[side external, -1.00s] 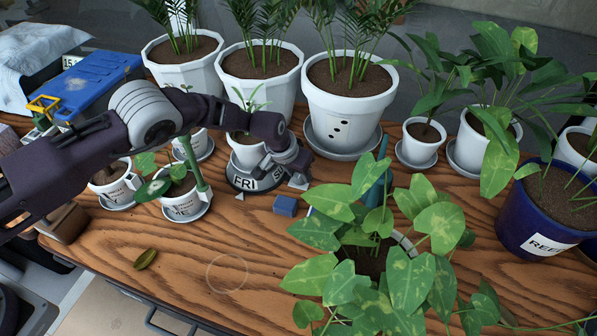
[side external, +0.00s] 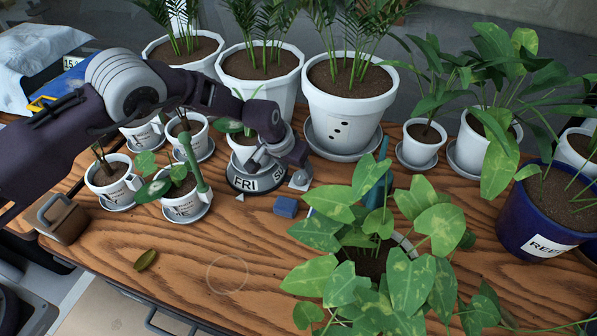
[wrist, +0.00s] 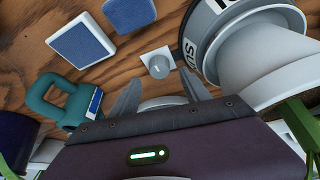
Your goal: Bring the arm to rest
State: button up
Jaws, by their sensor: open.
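My gripper (side external: 296,172) is low over the wooden table, at the right side of a white pot on a dark round base marked FRI (side external: 243,183). In the wrist view my gripper (wrist: 160,90) has its two fingers apart, with no object visibly held between them. A small white square piece with a grey knob (wrist: 158,64) lies just beyond the fingertips. The base with day lettering also shows at the upper right of the wrist view (wrist: 193,55). My arm reaches in from the left over the small pots.
A blue block (side external: 285,206) lies right of the base. A teal object (side external: 380,185) stands behind a leafy plant (side external: 385,255). Small white pots (side external: 184,203) stand left, large palm pots (side external: 348,108) behind. The front-left tabletop (side external: 200,265) is mostly clear, with a green leaf-like piece (side external: 146,260).

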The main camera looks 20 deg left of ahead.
jog(key=v, duration=0.3)
dwell(0.4)
jog(key=s+a+r+n+t, duration=0.1)
jog(key=a+r, duration=0.2)
jog(key=r, duration=0.6)
jog(key=a+r+n, duration=0.1)
jog(key=a+r, duration=0.2)
jog(key=r, duration=0.6)
jog(key=s+a+r, duration=0.6)
jog(key=s+r, duration=0.4)
jog(key=r, duration=0.1)
jog(key=s+a+r, duration=0.3)
jog(key=s, duration=0.4)
jog(key=s+a+r, duration=0.2)
jog(key=s, duration=0.5)
jog(key=s+a+f, duration=0.1)
jog(key=s+a, duration=0.1)
jog(key=s, duration=0.5)
jog(key=s+a+f+y, duration=0.1)
jog(key=s+a+f, duration=0.1)
jog(key=s, duration=0.6)
jog(key=shift+a, duration=0.15)
